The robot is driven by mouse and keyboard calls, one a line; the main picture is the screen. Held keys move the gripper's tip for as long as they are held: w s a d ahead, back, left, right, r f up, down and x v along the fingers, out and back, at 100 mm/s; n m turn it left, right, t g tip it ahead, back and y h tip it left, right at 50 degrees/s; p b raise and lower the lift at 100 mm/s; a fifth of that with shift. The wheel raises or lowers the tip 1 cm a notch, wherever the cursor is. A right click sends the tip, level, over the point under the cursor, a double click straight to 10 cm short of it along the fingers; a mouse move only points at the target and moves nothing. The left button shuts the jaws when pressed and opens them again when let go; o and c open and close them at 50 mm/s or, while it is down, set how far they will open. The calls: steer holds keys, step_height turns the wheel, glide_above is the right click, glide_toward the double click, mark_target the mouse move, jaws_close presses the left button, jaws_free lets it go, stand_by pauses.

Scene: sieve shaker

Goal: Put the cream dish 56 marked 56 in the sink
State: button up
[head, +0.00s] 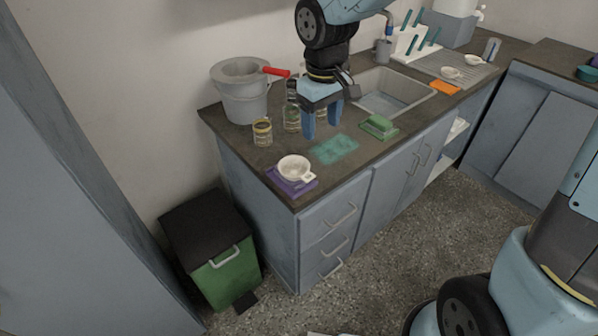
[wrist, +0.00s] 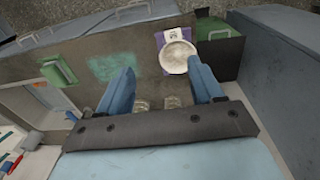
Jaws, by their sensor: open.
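A cream dish (head: 294,168) with a small tab handle stands on a purple mat (head: 278,182) at the near left corner of the counter. It also shows in the wrist view (wrist: 175,57), with a white tag above it whose marking is too small to read. My gripper (head: 321,130) is open and empty above the counter, to the right of and farther back than the dish. In the wrist view the dish appears beyond the gap between my fingers (wrist: 166,82). The sink (head: 392,92) is a grey basin set in the counter farther right.
A grey bucket (head: 242,92) and jars (head: 262,132) stand along the wall. A green bin (head: 226,277) is on the floor.

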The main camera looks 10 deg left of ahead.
steer(key=a+f, duration=0.2)
steer(key=a, duration=0.1)
glide_above(307, 176)
steer(key=shift+n+g, duration=0.3)
steer(key=shift+n, duration=0.1)
steer(key=f, duration=0.8)
steer(key=shift+s+a+f, duration=0.15)
steer(key=shift+a+f, duration=0.1)
steer(key=shift+f, duration=0.1)
steer(key=shift+d+f, duration=0.15)
steer(key=shift+f, duration=1.2)
steer(key=shift+d+f, duration=0.1)
steer(key=shift+f, duration=1.2)
steer(key=shift+c, duration=0.3)
jaws_close()
